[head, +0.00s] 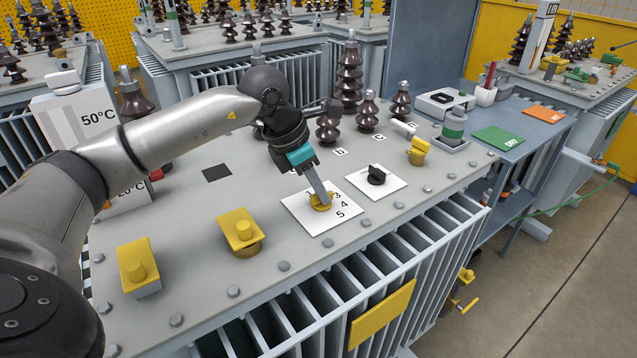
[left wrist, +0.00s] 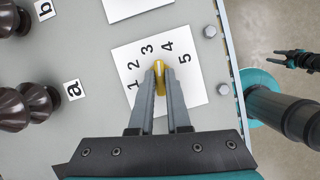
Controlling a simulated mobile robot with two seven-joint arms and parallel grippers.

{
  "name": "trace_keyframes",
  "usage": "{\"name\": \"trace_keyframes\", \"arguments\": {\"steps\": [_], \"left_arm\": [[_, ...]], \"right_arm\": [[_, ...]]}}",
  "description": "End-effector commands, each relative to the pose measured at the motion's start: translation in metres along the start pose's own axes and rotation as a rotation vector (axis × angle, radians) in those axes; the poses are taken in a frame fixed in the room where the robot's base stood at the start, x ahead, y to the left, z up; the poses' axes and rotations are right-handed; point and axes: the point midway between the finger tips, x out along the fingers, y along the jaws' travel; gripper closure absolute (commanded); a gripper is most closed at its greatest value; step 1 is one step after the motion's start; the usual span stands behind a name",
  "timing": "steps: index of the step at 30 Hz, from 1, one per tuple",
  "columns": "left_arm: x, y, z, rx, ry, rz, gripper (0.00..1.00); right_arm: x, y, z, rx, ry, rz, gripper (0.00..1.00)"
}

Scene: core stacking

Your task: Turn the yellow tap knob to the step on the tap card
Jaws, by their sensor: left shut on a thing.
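The yellow tap knob (left wrist: 159,66) sits on a white dial plate (left wrist: 193,92) numbered 1 to 5; in the head view the knob (head: 321,203) and plate (head: 310,222) are on the grey transformer lid. My left gripper (head: 327,197) comes down from above and is shut on the knob. In the left wrist view its fingers (left wrist: 160,98) stand on both sides of the knob. The visible knob end points between 3 and 4. A dark forked part, likely my right gripper (left wrist: 293,60), shows at the right edge; its jaws are too small to judge. I cannot tell which card is the tap card.
A black knob on a white plate (head: 397,188) is close to the right. Yellow-topped fittings (head: 239,230) stand to the left. Brown insulators (head: 350,80) rise behind. A green card (head: 498,139) and an orange card (head: 544,114) lie on the side bench.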

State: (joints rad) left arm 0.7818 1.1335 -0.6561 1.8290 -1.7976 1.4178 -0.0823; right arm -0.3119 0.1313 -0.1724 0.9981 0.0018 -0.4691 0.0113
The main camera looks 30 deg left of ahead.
Motion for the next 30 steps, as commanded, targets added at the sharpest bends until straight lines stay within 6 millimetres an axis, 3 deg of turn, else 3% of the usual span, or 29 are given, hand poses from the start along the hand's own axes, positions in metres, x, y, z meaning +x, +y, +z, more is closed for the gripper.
{"name": "trace_keyframes", "arguments": {"steps": [30], "left_arm": [[0.0, -0.005, 0.003, -0.842, 0.0, 0.349, 1.0]], "right_arm": [[0.002, 0.005, 0.018, -0.002, -0.006, 0.006, 0.5]]}}
